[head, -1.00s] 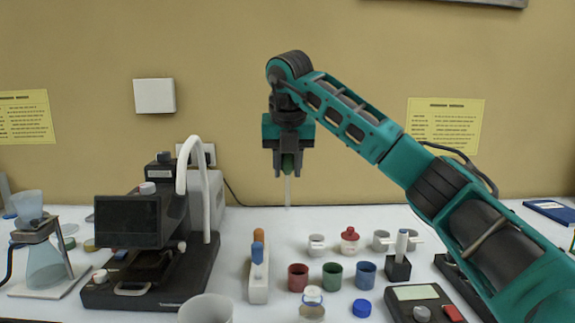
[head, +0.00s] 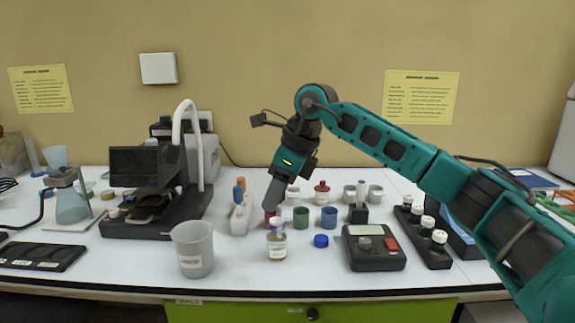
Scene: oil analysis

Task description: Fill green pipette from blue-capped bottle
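My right gripper (head: 270,201) is tilted down and to the left, just above and behind the open bottle (head: 277,248). The bottle has a pale label and stands upright near the front of the bench. The blue cap (head: 321,241) lies on the bench to its right. The green pipette was between my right fingers in the earlier frame. Now the side-on fingers hide it, and I see no empty gap and no pipette put down. I cannot tell whether its tip is in the bottle. My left gripper is not in view.
Red (head: 270,214), green (head: 301,217) and blue (head: 329,217) cups stand close behind the bottle. A pipette rack (head: 240,219) and a large beaker (head: 192,250) are to the left.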

